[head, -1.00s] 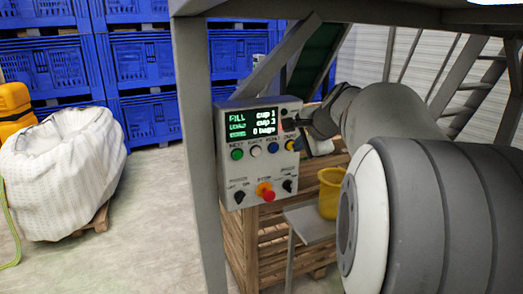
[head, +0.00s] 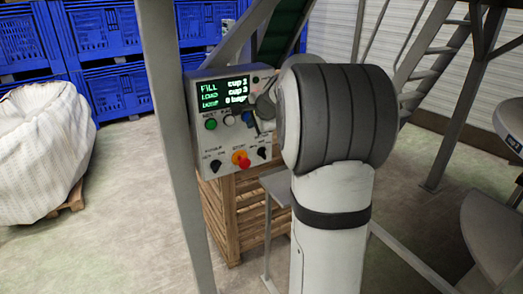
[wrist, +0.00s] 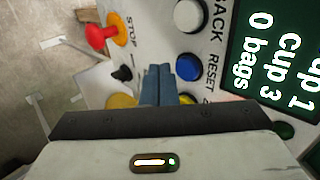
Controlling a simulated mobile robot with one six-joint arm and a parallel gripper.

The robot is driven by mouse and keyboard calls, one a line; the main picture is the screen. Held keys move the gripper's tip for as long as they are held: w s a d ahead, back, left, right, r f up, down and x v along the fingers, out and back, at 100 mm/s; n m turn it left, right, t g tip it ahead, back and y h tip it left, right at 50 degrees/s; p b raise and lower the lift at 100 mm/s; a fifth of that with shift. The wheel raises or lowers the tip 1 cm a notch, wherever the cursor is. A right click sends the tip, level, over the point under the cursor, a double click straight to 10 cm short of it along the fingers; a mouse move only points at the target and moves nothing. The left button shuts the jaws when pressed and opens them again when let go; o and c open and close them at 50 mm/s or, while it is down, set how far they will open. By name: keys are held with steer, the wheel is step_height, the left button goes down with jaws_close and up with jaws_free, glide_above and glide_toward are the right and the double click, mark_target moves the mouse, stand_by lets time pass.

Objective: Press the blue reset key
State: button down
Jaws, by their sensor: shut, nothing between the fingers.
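The blue reset key (wrist: 188,67) is a round button beside the word RESET on the grey control panel (head: 207,158). In the wrist view it lies just right of my fingertips. My gripper (wrist: 158,70) is shut and empty, its fingers pointing at the panel. The blue key (head: 246,117) also shows small in the head view, close to my dark gripper parts. I cannot tell whether the fingertips touch the panel or the key. My arm hides the panel's right edge in the head view.
A white key (wrist: 190,15) neighbours the blue one, and a green key (head: 210,124) is further left in the head view. A red stop knob (head: 240,159) and black switches sit below. A lit screen (head: 222,93) is above. A grey post (head: 175,150) stands left of the panel.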

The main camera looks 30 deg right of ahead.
steer(key=shift+w+a+r, duration=0.1)
steer(key=shift+w+r, duration=0.2)
steer(key=shift+w, duration=0.25)
